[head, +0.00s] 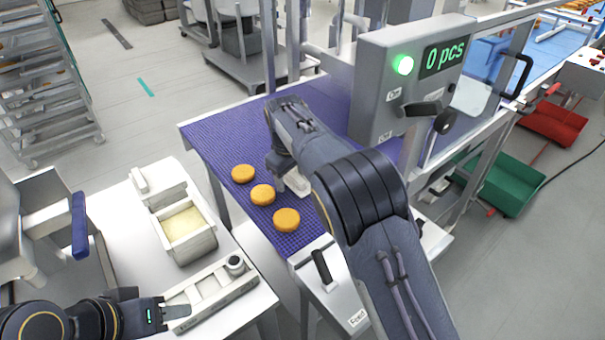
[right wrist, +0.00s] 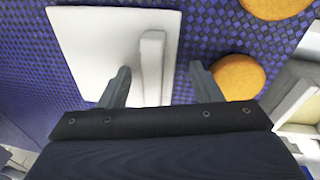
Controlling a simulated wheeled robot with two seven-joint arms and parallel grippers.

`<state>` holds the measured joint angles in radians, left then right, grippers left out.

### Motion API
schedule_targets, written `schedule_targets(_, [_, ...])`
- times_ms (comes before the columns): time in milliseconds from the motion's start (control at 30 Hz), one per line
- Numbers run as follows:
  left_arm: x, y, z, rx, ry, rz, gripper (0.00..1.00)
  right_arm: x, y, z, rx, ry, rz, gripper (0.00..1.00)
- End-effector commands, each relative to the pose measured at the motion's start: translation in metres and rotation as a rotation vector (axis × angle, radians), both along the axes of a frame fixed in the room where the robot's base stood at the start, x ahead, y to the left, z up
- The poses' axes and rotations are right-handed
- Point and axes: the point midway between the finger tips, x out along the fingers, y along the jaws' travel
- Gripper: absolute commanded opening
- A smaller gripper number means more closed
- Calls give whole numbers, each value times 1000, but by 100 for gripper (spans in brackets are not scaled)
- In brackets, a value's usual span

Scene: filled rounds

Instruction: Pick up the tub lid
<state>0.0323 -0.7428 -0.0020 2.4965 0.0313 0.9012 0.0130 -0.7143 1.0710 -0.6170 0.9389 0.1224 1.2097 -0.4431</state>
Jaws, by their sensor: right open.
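The tub lid (right wrist: 95,45) is a white square plate with a raised bar handle (right wrist: 152,65). It lies on the purple belt in the right wrist view. In the head view a small part of the lid (head: 297,184) shows beside my right arm, which hides the rest. My right gripper (right wrist: 160,68) is open over the lid, with one finger on each side of the handle and gaps to both. In the head view it (head: 284,168) is mostly hidden by its arm. An open white tub (head: 205,245) with pale yellow filling stands on the left table. My left gripper (head: 176,306) is low at the left, by a grey tray.
Three orange-brown rounds (head: 263,194) lie in a row on the purple belt (head: 215,140), left of my right arm. A grey box with a green lamp and "0 pcs" display (head: 400,75) stands behind. The grey tray (head: 215,290) lies in front of the tub.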

Motion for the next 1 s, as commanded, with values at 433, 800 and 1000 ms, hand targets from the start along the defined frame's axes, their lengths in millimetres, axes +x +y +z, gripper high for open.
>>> schedule_targets(433, [0,0,0,0,0,0,40,0,0,-2,1,1,0,35])
schedule_targets(800, [0,0,0,0,0,0,40,-1,0,-3,-1,3,0,10])
schedule_targets(1000, [0,0,0,0,0,0,40,-1,-1,-4,-3,4,-1,10])
